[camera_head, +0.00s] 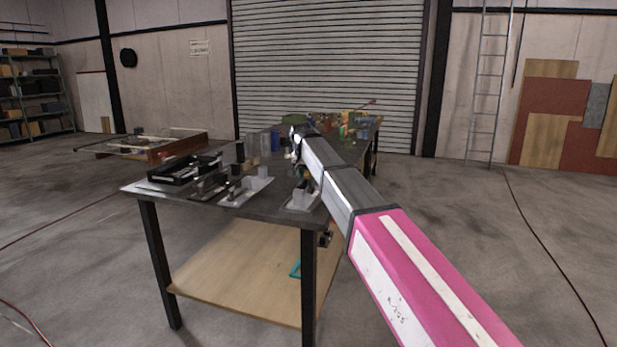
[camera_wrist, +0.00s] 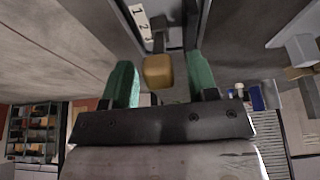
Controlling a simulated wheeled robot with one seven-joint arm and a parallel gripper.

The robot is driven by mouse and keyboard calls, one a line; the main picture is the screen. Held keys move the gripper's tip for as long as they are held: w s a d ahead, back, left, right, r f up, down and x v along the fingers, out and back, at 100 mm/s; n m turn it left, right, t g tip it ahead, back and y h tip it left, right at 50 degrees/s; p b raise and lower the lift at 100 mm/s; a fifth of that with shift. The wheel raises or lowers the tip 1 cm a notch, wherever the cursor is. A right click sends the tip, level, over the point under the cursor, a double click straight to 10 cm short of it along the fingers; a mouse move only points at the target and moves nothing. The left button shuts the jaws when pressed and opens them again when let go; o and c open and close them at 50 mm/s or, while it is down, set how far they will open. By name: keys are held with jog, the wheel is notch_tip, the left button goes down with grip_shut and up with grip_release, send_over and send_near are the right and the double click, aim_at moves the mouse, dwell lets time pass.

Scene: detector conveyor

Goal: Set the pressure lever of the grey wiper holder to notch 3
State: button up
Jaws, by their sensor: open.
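In the wrist view my gripper (camera_wrist: 161,85) has two green fingers, spread apart. An ochre lever knob (camera_wrist: 158,71) shows between them, nearer the left finger, with a gap on the right. I cannot tell whether it touches a finger. A dark lever stem (camera_wrist: 158,38) runs from the knob to a slotted grey holder. A white scale plate (camera_wrist: 139,18) beside the stem shows the marks 1 and 2; a mark 3 is not readable. In the head view my arm reaches over the workbench (camera_head: 280,207) and hides most of the gripper. Which holder there is the grey one is unclear.
Black fixtures (camera_head: 178,171) and a light plate with a dark part (camera_head: 246,190) stand left of my arm. Several bottles and tools crowd the bench's far end. A light grey block (camera_wrist: 300,48) is at the right of the wrist view. Floor around the bench is mostly open.

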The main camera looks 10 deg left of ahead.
jog(key=shift+w+f, duration=0.2)
jog(key=shift+f, duration=0.4)
grip_shut()
